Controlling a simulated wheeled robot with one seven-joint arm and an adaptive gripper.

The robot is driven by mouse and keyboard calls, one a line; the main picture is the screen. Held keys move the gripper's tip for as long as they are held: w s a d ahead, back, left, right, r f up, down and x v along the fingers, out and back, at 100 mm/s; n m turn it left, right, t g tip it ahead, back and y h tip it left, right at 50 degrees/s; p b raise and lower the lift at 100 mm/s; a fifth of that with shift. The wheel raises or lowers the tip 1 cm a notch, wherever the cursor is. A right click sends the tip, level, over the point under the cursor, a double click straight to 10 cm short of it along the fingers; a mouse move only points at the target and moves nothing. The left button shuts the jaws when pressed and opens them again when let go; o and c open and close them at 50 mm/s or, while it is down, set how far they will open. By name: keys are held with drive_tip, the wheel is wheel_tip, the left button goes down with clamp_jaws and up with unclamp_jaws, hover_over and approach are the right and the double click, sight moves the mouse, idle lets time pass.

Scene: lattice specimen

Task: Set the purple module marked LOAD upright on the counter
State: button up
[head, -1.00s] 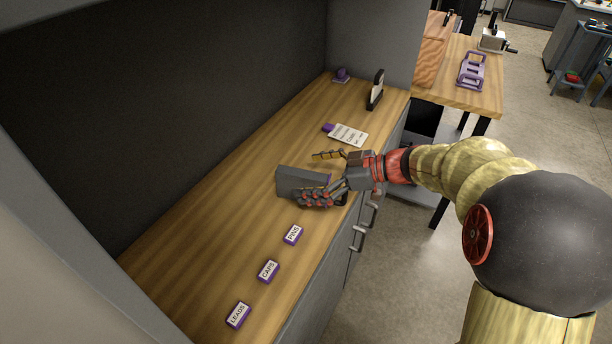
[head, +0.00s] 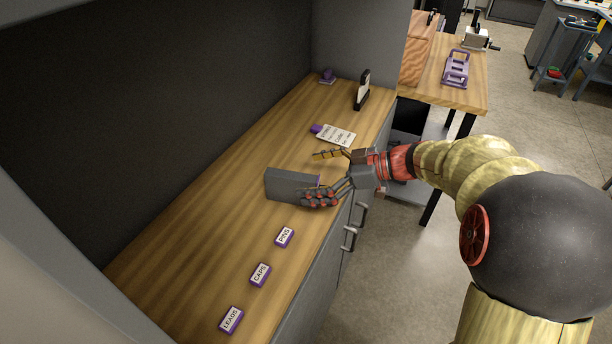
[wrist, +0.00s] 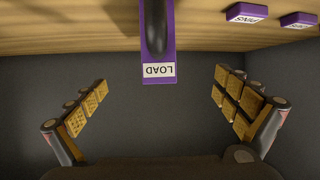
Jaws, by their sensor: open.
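The LOAD module is a dark grey block (head: 288,186) on the wooden counter (head: 200,190) in the head view, with a sliver of purple at its right end. In the wrist view its narrow purple face (wrist: 149,60) shows, with a white LOAD label upside down in the picture and a dark handle in front. My gripper (head: 321,176) is at the block's right end, with its near finger overlapping the block in the picture. In the wrist view my gripper (wrist: 162,100) is spread wide, its fingers apart from the purple face on both sides. Its resting face is hidden.
Purple-edged labels PINS (head: 285,237), CAPS (head: 260,274) and LEADS (head: 231,320) lie along the counter's near part. A white card (head: 336,135), a black stand (head: 362,92) and a small purple object (head: 327,76) are farther back. Bare wood lies left of the module.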

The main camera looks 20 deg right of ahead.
drive_tip(key=shift+v, duration=1.9)
drive_tip(key=v, duration=1.2)
drive_tip(key=shift+s+f, duration=0.1)
drive_tip(key=shift+f, duration=0.05)
